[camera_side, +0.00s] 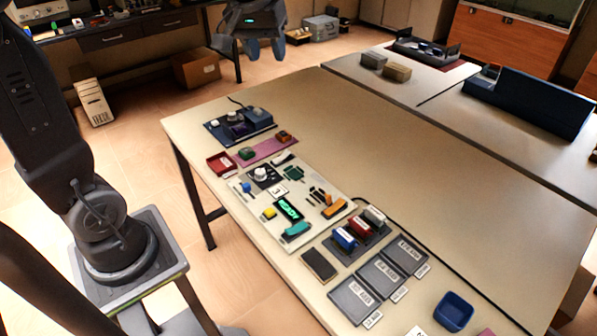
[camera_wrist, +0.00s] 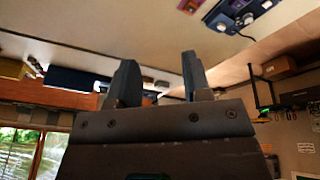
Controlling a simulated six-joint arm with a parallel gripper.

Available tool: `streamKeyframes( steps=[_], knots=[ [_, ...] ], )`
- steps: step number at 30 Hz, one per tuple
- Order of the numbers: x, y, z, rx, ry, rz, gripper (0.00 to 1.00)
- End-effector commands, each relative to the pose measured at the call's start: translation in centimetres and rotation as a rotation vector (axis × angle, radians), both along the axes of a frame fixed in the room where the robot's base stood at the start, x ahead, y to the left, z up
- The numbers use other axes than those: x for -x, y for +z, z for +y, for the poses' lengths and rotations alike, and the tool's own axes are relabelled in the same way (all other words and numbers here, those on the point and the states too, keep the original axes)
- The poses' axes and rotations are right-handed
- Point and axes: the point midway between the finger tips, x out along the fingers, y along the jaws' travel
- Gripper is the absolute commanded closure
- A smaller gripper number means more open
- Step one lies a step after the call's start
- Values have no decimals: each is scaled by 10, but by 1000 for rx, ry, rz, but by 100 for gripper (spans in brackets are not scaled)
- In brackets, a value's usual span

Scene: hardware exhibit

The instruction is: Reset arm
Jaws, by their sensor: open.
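My gripper (camera_side: 265,47) hangs in the air at the top of the side view, beyond the far left end of the long table (camera_side: 430,165). Its two fingers point down and stand apart, with nothing between them. In the wrist view the open fingers (camera_wrist: 158,75) also show with a gap and no object held. My arm's base and lower links are at the left of the side view.
The table bears a white panel (camera_side: 246,196) with small parts and a lit display, a dark rack with coloured blocks, grey labelled trays (camera_side: 353,300) and a blue bin (camera_side: 454,311). Its right half is largely clear. A cardboard box (camera_side: 197,68) stands on the floor.

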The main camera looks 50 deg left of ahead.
Motion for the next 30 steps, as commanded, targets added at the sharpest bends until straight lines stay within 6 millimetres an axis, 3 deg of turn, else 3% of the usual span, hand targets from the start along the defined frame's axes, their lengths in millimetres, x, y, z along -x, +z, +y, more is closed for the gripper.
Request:
streamKeyframes(
  steps=[1, 6, 13, 19, 30],
  knots=[
    [22, 2, -18, -17, -68, -22, 55],
    [87, -9, -60, -74, -283, -81, 55],
    [154, -42, -90, -141, -512, -150, 55],
    [176, -58, -98, -165, -591, -174, 55],
    [177, -59, -98, -166, -595, -173, 55]
  ],
)
